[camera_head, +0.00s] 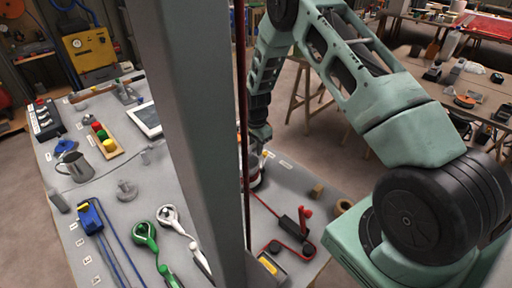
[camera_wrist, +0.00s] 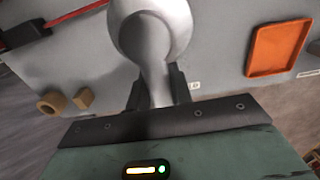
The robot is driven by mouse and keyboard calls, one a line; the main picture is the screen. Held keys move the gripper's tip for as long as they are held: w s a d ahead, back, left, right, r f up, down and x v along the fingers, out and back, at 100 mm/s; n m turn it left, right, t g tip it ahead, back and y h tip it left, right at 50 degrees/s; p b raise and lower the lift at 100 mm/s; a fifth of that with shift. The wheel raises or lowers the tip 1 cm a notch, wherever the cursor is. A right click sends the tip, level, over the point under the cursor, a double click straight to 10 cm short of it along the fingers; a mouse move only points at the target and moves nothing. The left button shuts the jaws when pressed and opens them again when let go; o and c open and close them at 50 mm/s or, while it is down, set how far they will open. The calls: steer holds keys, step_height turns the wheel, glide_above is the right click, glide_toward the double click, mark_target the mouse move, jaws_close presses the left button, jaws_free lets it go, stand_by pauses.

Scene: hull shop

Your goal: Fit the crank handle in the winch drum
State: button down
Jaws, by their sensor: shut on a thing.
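In the wrist view my gripper (camera_wrist: 157,84) is shut on the narrow neck of a pale grey piece (camera_wrist: 150,30) with a broad round head. I cannot tell for certain whether it is the crank handle; its far end is out of view. In the head view my grey column and arm hide my gripper's jaws. I cannot make out the winch drum with certainty. A small grey round-based part (camera_head: 127,191) stands on the grey table (camera_head: 95,180), left of the column.
A green-headed tool (camera_head: 145,236) and a white-headed tool (camera_head: 170,219) lie on the table. A metal jug (camera_head: 75,167) stands at left. A wooden block (camera_wrist: 82,98), a tan ring (camera_wrist: 50,102) and an orange tray (camera_wrist: 278,50) show in the wrist view.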

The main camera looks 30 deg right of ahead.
steer(key=shift+f+b, duration=0.35)
stand_by(0.5)
steer(key=c, duration=0.8)
jaws_free()
steer(key=shift+r, duration=0.15)
steer(key=shift+r+p, duration=2.3)
steer(key=shift+r, duration=1.6)
